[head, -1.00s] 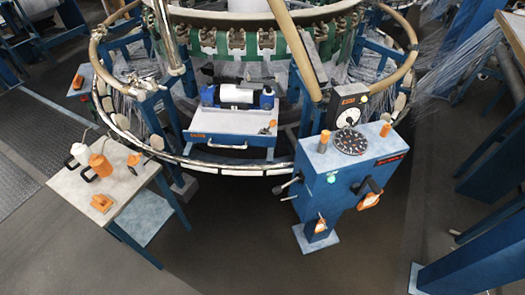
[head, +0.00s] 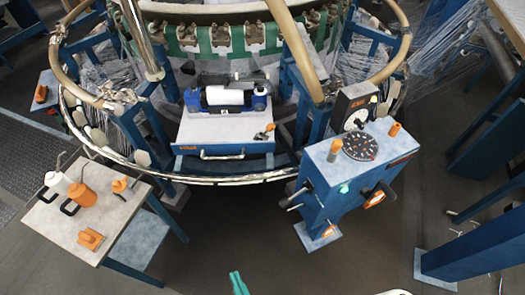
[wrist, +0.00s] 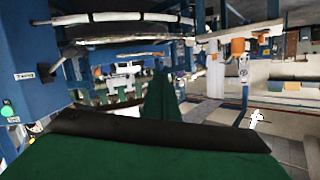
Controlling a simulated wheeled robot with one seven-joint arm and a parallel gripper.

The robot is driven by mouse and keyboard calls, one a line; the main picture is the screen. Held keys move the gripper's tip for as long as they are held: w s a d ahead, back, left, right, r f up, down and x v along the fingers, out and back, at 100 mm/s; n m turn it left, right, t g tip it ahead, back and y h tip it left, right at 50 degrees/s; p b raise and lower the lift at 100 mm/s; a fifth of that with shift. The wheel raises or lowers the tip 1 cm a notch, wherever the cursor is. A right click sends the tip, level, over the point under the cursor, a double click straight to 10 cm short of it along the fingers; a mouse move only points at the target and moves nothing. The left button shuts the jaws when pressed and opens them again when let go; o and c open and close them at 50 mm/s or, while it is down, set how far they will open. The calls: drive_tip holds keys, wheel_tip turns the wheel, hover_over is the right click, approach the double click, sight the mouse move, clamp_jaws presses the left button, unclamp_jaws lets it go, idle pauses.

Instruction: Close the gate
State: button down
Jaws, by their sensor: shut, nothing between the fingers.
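No part is plainly marked as a gate. A curved chrome rail (head: 100,148) runs low around the front of the circular loom, passing below the drawer unit and reaching the blue control pedestal (head: 345,185). I cannot tell whether a section of it is a gate, or open. My gripper (head: 238,283) shows as green fingertips at the bottom edge of the head view, in front of the loom and apart from it. It is shut and empty. In the wrist view its green finger (wrist: 163,100) points toward bars and the loom's frame.
A side table (head: 125,215) with white and orange bottles stands at left. A drawer unit (head: 222,130) carrying a white roll sits at the loom's front. Levers jut from the pedestal's left side. A blue beam (head: 475,245) is at lower right. Dark floor between table and pedestal is clear.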

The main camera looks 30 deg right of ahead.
drive_tip(key=w+d+f+m+h, duration=0.2)
drive_tip(key=w+d+f+m, duration=0.35)
drive_tip(key=w, duration=0.25)
drive_tip(key=m+g+h, duration=0.3)
drive_tip(key=m+h, duration=0.1)
drive_tip(key=m, duration=1.1)
approach(266, 149)
drive_tip(key=shift+n, duration=0.25)
drive_tip(key=x, duration=0.4)
drive_tip(key=shift+w+d+f, duration=0.15)
drive_tip(key=shift+w+f, duration=0.05)
drive_tip(key=shift+w, duration=0.15)
drive_tip(key=shift+w+d, duration=0.3)
drive_tip(key=shift+w, duration=0.25)
